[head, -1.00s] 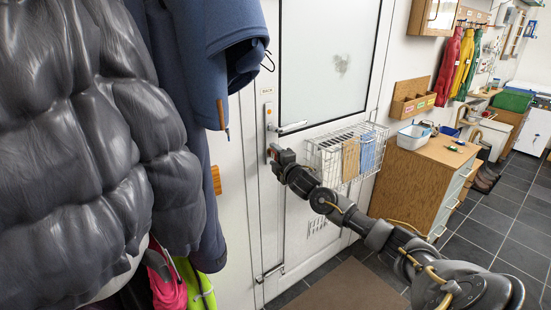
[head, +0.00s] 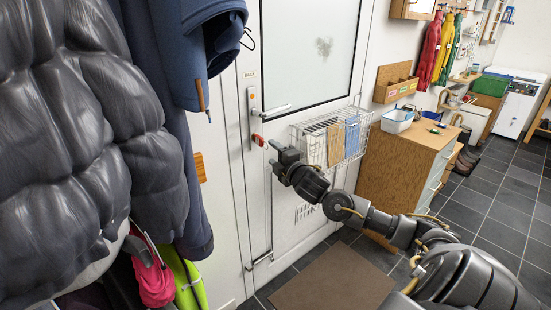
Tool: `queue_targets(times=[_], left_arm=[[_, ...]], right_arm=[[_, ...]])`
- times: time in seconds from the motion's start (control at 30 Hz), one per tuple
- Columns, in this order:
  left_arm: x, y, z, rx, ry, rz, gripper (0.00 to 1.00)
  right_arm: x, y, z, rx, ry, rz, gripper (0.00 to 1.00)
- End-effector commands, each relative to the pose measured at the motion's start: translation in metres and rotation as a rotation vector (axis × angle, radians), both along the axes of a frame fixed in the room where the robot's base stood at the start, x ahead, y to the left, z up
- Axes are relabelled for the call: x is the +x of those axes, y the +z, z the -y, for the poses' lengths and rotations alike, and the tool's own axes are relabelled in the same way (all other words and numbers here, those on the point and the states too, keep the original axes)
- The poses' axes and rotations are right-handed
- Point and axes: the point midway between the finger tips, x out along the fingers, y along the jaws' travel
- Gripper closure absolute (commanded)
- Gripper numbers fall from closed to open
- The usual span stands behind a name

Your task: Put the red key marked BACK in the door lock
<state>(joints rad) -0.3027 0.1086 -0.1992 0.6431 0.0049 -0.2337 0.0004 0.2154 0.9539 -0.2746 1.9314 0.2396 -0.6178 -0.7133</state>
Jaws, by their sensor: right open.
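The red key (head: 258,139) sits at the lock on the door's handle plate (head: 253,108), below the lever handle (head: 275,111). At this size I cannot read its marking or tell how deep it sits. The white door (head: 290,225) looks shut. My right gripper (head: 274,150) is open and empty, just right of and below the key and apart from it. My left gripper is not in view.
Dark padded coats (head: 75,110) and a blue coat (head: 185,60) fill the left side. A wire basket (head: 331,138) hangs on the door near my right wrist. A wooden cabinet (head: 398,170) stands right of the door. A brown mat (head: 333,283) lies on the floor.

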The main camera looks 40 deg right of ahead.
Motion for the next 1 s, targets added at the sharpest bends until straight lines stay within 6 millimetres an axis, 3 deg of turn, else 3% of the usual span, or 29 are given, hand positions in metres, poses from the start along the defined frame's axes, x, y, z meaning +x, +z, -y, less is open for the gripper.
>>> queue_targets(times=[0.83, 1.0], left_arm=[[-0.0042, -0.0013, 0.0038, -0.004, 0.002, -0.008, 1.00], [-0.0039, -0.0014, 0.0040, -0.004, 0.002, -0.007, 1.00]], right_arm=[[-0.0055, 0.0001, -0.0009, 0.001, 0.000, -0.001, 0.44], [-0.0028, -0.0025, -0.0005, 0.095, 0.018, 0.022, 0.44]])
